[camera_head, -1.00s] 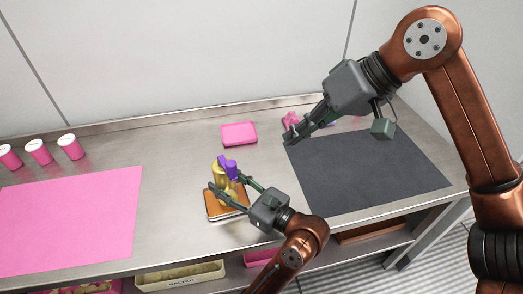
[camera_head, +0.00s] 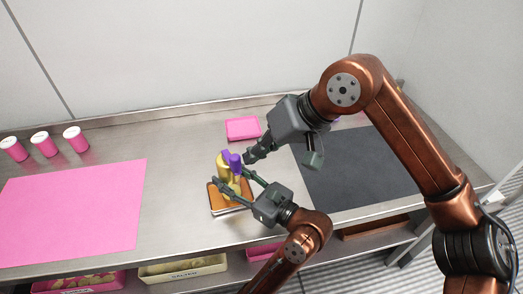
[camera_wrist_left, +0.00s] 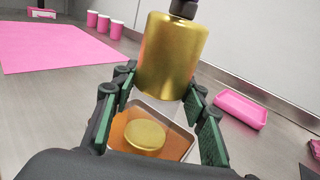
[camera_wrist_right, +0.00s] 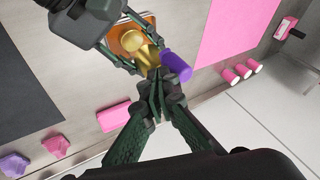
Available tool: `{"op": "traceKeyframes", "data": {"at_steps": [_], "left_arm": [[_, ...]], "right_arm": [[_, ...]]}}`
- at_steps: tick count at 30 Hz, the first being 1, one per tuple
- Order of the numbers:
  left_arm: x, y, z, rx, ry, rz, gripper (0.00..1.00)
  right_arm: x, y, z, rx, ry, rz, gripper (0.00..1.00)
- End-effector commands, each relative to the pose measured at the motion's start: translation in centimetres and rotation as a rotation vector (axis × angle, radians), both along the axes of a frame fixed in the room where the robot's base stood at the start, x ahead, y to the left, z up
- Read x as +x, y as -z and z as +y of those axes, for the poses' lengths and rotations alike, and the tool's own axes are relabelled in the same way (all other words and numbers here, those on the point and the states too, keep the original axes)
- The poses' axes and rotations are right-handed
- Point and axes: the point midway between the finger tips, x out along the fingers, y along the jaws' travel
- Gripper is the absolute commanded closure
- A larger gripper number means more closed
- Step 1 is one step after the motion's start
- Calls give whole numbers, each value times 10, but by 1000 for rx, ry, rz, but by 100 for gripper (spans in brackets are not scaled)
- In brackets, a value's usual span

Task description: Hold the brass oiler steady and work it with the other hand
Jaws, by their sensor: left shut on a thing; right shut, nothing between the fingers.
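The brass oiler (camera_head: 223,164) stands over an orange-topped tray (camera_head: 228,206), with purple parts at its top (camera_head: 235,160). My left gripper (camera_head: 231,189) is shut on the oiler from the near side. In the left wrist view, the oiler's gold body (camera_wrist_left: 172,55) rises between the fingers, with a round gold piece (camera_wrist_left: 145,136) below on the tray. My right gripper (camera_head: 250,159) is shut and empty, its tips just right of the purple parts. In the right wrist view, its tips (camera_wrist_right: 158,88) are close to the purple piece (camera_wrist_right: 176,66); I cannot tell whether they touch.
A pink tray (camera_head: 243,128) lies behind the oiler. A pink mat (camera_head: 70,212) covers the left and a dark mat (camera_head: 355,168) the right. Bins (camera_head: 183,268) sit on the shelf below.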

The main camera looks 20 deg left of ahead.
Motion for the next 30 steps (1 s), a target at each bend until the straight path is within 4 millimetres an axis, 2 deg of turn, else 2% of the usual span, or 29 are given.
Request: {"op": "traceKeyframes", "data": {"at_steps": [11,30], "left_arm": [[0,1,0,-1,1,1,96],[0,1,0,-1,1,0,96]], "right_arm": [[-1,0,0,-1,9,-2,100],[-8,0,3,-6,186,-3,100]]}}
